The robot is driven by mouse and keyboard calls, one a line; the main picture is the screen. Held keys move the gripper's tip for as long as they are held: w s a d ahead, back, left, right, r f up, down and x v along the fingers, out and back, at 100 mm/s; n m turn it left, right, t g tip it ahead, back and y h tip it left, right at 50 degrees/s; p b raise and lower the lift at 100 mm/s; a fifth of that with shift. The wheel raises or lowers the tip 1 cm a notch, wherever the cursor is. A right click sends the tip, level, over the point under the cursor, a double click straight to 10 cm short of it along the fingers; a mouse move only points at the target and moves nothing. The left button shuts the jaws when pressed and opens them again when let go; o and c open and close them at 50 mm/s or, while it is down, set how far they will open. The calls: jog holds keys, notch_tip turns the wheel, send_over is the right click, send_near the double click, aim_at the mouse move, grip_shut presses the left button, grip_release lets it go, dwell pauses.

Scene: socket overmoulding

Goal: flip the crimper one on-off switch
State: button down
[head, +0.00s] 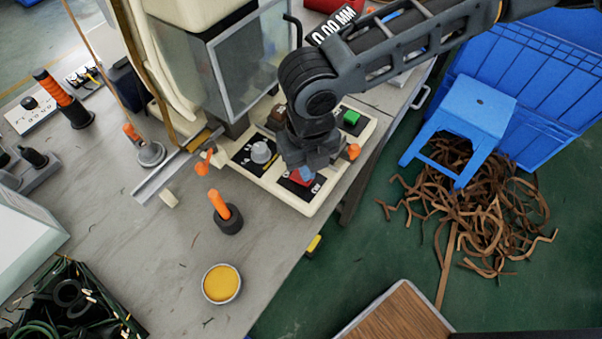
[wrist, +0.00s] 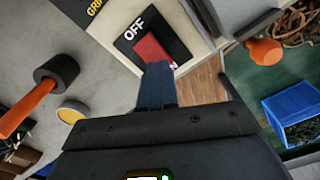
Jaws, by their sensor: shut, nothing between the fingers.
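The crimper (head: 325,202) is a cream machine on the grey bench, with a low control base in front. The on-off switch (head: 299,177) is a red rocker on a black plate at the base's front corner. In the wrist view the red rocker (wrist: 152,49) shows beside the word OFF, with the other label mostly hidden. My gripper (head: 305,172) is shut and empty, pointing down over the switch. In the wrist view its blue fingertips (wrist: 157,70) are at the near end of the rocker; I cannot tell whether they touch it.
A grey knob (head: 260,152) and a green button (head: 351,117) are on the same base. An orange-handled tool (head: 226,215) and a yellow tin (head: 221,283) stand on the bench. A blue stool (head: 467,115) and brown strips lie beyond the bench edge.

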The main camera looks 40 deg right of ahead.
jog(key=shift+f+b, duration=0.4)
jog(key=shift+f, duration=0.35)
jog(key=shift+r, duration=0.15)
notch_tip(320, 180, up, 7)
jog(key=p, duration=0.6)
dwell(0.5)
